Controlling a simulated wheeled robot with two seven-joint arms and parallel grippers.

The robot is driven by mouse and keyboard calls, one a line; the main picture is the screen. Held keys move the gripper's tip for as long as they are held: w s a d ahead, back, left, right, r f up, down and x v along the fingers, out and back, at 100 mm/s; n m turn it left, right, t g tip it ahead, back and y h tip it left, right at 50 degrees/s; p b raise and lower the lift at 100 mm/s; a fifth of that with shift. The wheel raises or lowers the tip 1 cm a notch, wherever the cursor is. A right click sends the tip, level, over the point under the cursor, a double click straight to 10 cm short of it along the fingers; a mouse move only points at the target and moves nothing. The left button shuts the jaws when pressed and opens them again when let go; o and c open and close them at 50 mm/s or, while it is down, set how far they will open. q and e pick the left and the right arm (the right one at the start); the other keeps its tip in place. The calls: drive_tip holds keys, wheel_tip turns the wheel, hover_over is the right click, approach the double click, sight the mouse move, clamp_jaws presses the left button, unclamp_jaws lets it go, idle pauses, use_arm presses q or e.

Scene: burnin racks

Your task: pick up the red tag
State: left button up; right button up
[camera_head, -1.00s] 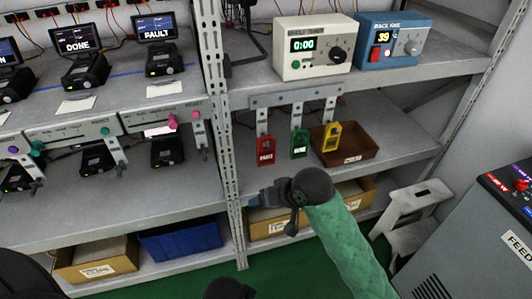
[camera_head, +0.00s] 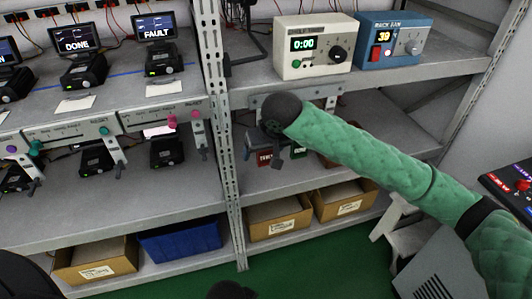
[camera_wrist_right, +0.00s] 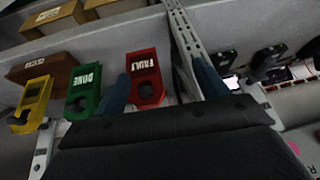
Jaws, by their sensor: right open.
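The red tag (camera_head: 265,159), marked FAULT, hangs under the rail on the right bay's middle shelf, partly hidden by my right gripper (camera_head: 261,152). In the right wrist view the red tag (camera_wrist_right: 146,75) shows upside down between the two blue fingertips of my right gripper (camera_wrist_right: 162,85), closer to the left one. The jaws are apart and not closed on it. The green tag (camera_wrist_right: 84,88), marked DONE, hangs just left of that finger, with the yellow tag (camera_wrist_right: 31,103) farther left. My arm hides the yellow tag in the head view. My left gripper is not in view.
A perforated upright (camera_head: 226,150) stands just left of my right gripper. The tag rail (camera_head: 330,91) and a brown tray (camera_wrist_right: 45,70) are close by. The shelf timer (camera_head: 315,48) and blue rack fan box (camera_head: 393,42) stand above. Bins sit on the bottom shelf.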

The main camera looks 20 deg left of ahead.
drive_tip(key=shift+m+h, duration=0.3)
drive_tip(key=shift+h, duration=0.4)
drive_tip(key=shift+w+d, duration=0.2)
drive_tip(key=shift+w, duration=0.8)
drive_tip(key=shift+w+d, duration=0.15)
drive_tip(key=shift+w, duration=0.85)
drive_tip(key=p+x, duration=0.1)
drive_tip(key=x, duration=0.3)
drive_tip(key=shift+a+r+p, duration=0.1)
drive_tip(key=shift+a+p, duration=0.1)
drive_tip(key=shift+p, duration=0.1)
drive_tip(key=shift+w+a+f, duration=0.1)
drive_tip(key=shift+w+f, duration=0.1)
drive_tip(key=shift+f, duration=0.15)
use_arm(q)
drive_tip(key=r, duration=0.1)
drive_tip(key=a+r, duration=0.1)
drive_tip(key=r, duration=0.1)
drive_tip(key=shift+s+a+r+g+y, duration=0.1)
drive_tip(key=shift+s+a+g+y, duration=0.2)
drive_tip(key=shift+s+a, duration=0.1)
use_arm(e)
drive_tip(key=shift+f+t, duration=0.25)
drive_tip(key=shift+t, duration=0.05)
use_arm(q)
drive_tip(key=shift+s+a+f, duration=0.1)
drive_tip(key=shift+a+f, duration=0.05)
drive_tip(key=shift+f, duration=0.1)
use_arm(e)
drive_tip(key=c, duration=1)
